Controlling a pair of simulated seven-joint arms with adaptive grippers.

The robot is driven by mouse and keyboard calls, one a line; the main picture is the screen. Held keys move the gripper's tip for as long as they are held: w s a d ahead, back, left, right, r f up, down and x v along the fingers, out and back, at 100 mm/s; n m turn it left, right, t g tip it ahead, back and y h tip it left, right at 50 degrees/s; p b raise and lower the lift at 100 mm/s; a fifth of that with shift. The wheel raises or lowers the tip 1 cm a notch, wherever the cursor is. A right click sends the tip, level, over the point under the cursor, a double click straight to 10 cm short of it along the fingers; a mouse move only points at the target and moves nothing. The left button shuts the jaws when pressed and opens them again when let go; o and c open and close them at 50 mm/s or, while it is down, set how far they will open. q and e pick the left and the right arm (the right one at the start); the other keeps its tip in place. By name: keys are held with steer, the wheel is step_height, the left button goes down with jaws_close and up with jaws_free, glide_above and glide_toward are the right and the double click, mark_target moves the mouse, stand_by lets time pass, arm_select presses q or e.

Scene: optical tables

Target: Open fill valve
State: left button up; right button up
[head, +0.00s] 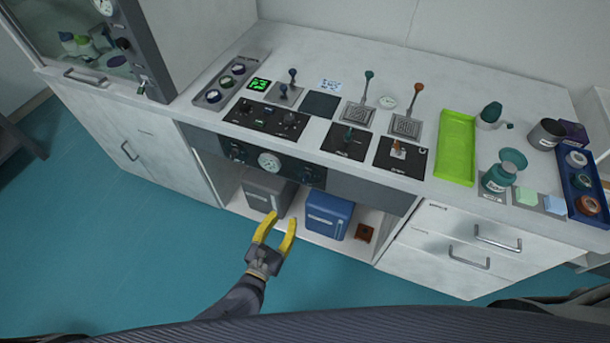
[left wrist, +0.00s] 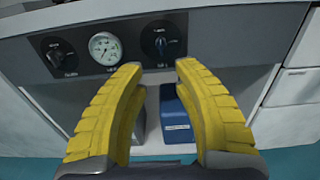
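A dark panel under the counter's front edge carries a round white gauge (head: 269,161) between two dark knobs, a left knob (head: 237,152) and a right knob (head: 308,174). My left gripper (head: 281,217) has yellow fingers spread apart and empty, in front of and below the panel, touching nothing. My right gripper is not in view.
Below the panel, an open shelf holds a grey box (head: 267,188), a blue box (head: 328,214) and a small brown item (head: 365,233). Levers and switch plates stand on the counter above. A drawer unit (head: 445,245) stands at the right. The floor in front is clear.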

mark_target(305, 175)
arm_select(q)
steer(key=x, duration=1.7)
steer(key=shift+d, duration=0.1)
steer(key=shift+c, duration=0.3)
jaws_close()
